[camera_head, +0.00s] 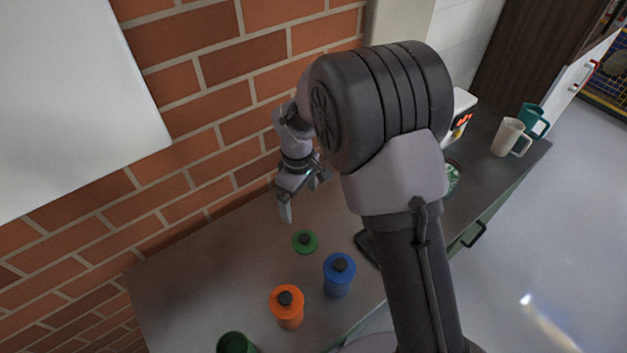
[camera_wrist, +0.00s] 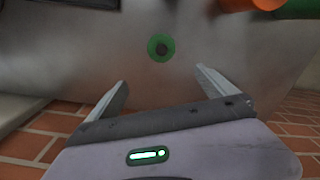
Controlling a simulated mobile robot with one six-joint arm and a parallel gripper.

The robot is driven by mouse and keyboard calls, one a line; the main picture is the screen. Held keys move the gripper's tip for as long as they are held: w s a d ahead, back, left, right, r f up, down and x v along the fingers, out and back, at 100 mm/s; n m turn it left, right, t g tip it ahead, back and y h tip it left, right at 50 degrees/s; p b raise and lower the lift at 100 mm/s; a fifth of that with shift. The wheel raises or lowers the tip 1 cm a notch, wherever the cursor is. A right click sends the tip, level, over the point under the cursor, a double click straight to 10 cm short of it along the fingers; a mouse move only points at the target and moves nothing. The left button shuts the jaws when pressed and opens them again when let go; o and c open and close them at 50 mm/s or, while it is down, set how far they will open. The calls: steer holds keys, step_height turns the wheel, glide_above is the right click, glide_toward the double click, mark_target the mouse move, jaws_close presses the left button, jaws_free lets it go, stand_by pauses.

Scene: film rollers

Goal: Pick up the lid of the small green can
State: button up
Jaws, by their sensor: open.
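The green lid (camera_head: 305,241), a small disc with a dark knob, lies on the grey counter (camera_head: 215,283) in the head view. It also shows in the wrist view (camera_wrist: 152,44), ahead of the fingers and roughly centred between them. My gripper (camera_head: 304,199) is open and empty, above the counter on the wall side of the lid, apart from it. Its two spread fingers show in the wrist view (camera_wrist: 161,77). A green can (camera_head: 236,343) without a lid stands at the bottom edge of the head view, partly cut off.
An orange can (camera_head: 288,311) and a blue can (camera_head: 338,279), both with dark knobs on top, stand near the lid. A brick wall (camera_head: 190,130) runs behind the counter. A white mug (camera_head: 508,137) and a teal mug (camera_head: 532,117) stand at the far right end.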

steer(key=b, duration=0.3)
glide_above(305, 237)
steer(key=a, duration=0.2)
steer(key=f, duration=1.2)
steer(key=shift+w+d+f, duration=0.1)
steer(key=shift+w+d, duration=0.1)
steer(key=shift+d, duration=0.05)
steer(key=f+b, duration=0.1)
steer(key=f, duration=0.1)
steer(key=d+f+b, duration=0.1)
steer(key=f, duration=0.2)
steer(key=shift+s+d+f, duration=0.2)
steer(key=shift+f, duration=0.1)
steer(key=shift+r, duration=0.1)
steer(key=c, duration=1.4)
